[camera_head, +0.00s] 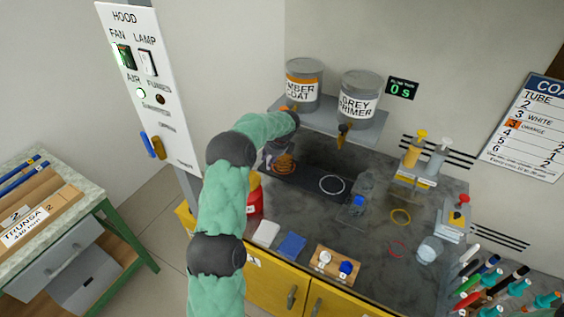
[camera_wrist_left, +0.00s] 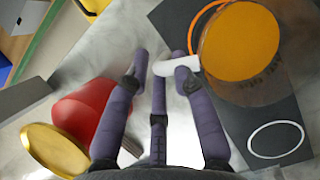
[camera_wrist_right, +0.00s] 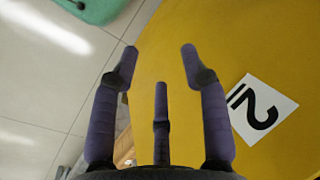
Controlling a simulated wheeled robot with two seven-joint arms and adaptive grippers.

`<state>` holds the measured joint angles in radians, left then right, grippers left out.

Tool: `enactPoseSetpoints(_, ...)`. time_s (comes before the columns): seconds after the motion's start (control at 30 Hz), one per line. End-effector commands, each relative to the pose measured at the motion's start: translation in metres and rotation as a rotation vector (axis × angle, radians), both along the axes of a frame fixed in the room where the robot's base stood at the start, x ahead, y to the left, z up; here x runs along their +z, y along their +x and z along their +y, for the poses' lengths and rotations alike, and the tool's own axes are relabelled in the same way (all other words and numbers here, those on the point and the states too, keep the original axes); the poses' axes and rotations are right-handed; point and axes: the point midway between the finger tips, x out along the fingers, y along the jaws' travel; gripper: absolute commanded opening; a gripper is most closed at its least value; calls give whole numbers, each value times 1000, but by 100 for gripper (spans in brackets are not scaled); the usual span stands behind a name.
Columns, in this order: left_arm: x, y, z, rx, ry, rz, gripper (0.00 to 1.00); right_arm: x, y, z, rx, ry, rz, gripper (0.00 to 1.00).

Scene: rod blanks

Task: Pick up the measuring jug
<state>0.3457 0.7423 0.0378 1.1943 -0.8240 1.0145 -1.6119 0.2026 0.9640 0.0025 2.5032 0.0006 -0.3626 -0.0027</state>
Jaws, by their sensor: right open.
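The measuring jug (camera_head: 284,163), holding orange liquid, stands on a dark strip under the amber tap. In the left wrist view the jug (camera_wrist_left: 240,45) is at the upper right, with a pale handle-like part pointing at my fingers. My left gripper (camera_wrist_left: 160,65) is partly closed around this part. A gap seems to show at the left finger, so a firm hold is not clear. In the head view my arm and wrist largely hide this gripper. My right gripper (camera_wrist_right: 159,55) is open and empty near a yellow surface with a number tag (camera_wrist_right: 260,108).
A red container (camera_head: 254,203) stands left of the strip, close to my left fingers. A white ring (camera_head: 332,184) marks the strip. A clear vessel (camera_head: 366,183) and a clear cup (camera_head: 429,249) stand to the right.

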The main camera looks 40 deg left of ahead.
Motion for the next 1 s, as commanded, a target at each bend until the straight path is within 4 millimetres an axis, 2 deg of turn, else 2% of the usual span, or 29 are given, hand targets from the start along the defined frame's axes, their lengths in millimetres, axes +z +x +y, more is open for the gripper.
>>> enactPoseSetpoints(0.17,1,0,1,0,1,-2,25,1,0,0,0,0,0,45)
enactPoseSetpoints(0.2,1,0,1,0,1,-2,22,1,0,0,0,0,0,45)
enactPoseSetpoints(0.3,1,0,1,1,1,-1,0,1,0,0,0,0,0,45)
enactPoseSetpoints(0.73,4,1,1,1,2,-4,0,1,0,0,0,0,0,45)
enactPoseSetpoints(0.87,12,1,1,0,2,-5,0,5,0,0,0,0,0,45)
enactPoseSetpoints(1.0,30,2,1,0,2,-7,0,13,0,0,0,0,0,45)
